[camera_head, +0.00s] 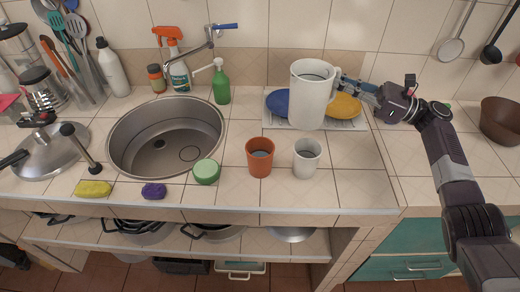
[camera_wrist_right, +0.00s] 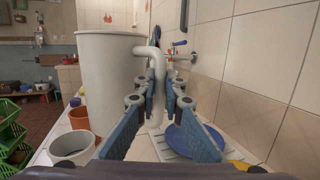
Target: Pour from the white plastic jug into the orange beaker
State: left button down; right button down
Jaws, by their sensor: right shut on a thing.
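The white plastic jug (camera_head: 311,95) is held upright in the air above the counter, behind the cups. My right gripper (camera_head: 341,84) comes in from the right and is shut on the jug's handle, which shows between the fingers in the right wrist view (camera_wrist_right: 157,85). The jug body (camera_wrist_right: 108,85) fills the left of that view. The orange beaker (camera_head: 260,157) stands on the counter, front left of the jug; it also shows in the wrist view (camera_wrist_right: 79,117). A white cup (camera_head: 306,159) stands just right of the beaker. My left gripper is not in view.
A blue plate (camera_head: 279,102) and a yellow plate (camera_head: 345,106) lie on a mat behind the jug. A green round container (camera_head: 206,172) stands left of the beaker, near the sink (camera_head: 165,138). A green bottle (camera_head: 221,84) stands behind. The counter right of the white cup is clear.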

jog(key=shift+r+p, duration=2)
jog(key=shift+r, duration=0.7)
jog(key=shift+f, duration=0.1)
jog(key=shift+d, duration=0.1)
